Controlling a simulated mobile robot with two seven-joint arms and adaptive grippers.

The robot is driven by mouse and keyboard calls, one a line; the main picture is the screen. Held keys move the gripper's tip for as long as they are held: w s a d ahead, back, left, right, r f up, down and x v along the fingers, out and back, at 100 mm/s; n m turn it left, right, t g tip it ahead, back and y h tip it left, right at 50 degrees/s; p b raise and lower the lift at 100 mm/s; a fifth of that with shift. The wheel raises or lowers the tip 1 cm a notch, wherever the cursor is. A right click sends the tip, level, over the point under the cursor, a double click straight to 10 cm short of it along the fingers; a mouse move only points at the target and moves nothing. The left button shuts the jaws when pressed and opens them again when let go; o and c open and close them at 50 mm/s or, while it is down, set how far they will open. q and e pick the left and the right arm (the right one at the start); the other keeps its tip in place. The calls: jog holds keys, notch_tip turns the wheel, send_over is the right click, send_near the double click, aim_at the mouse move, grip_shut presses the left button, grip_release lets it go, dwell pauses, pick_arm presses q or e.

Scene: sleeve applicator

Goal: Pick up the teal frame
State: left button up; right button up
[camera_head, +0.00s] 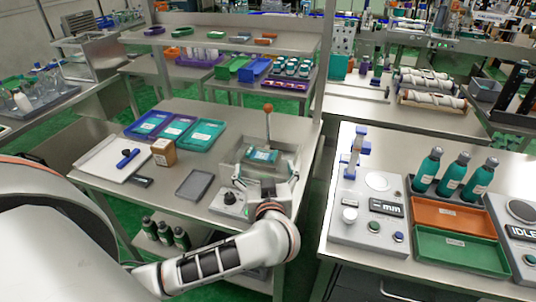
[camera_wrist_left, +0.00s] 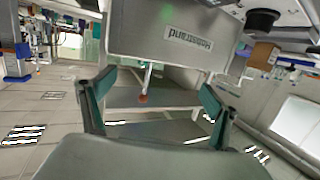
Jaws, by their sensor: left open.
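A teal flat piece with a pale label (camera_head: 263,155) lies in the grey metal applicator (camera_head: 283,167) on the table. A teal tray-like frame with a label (camera_head: 201,134) lies at the right of a row of three on the table's left half. I cannot tell which of the two is the teal frame. My left gripper (camera_head: 266,181) is at the applicator's near side, fingers apart, with nothing seen between them. In the left wrist view its open fingers (camera_wrist_left: 155,90) frame an orange-tipped lever. No teal piece can be made out there besides the finger pads.
The lever (camera_head: 268,120) stands up behind the applicator. A knob box (camera_head: 230,203) sits close to my gripper. A blue frame (camera_head: 149,124), a purple frame (camera_head: 174,128), a wooden block (camera_head: 164,151) and a dark tray (camera_head: 195,185) lie left. A shelf overhangs behind.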

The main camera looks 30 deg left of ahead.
aim_at(263, 160)
pick_arm(q)
jog(key=x, duration=0.7)
jog(key=shift+w+a+f, duration=0.25)
jog(key=shift+a, duration=0.05)
jog(key=shift+c, duration=0.4)
jog(key=c, duration=1.2)
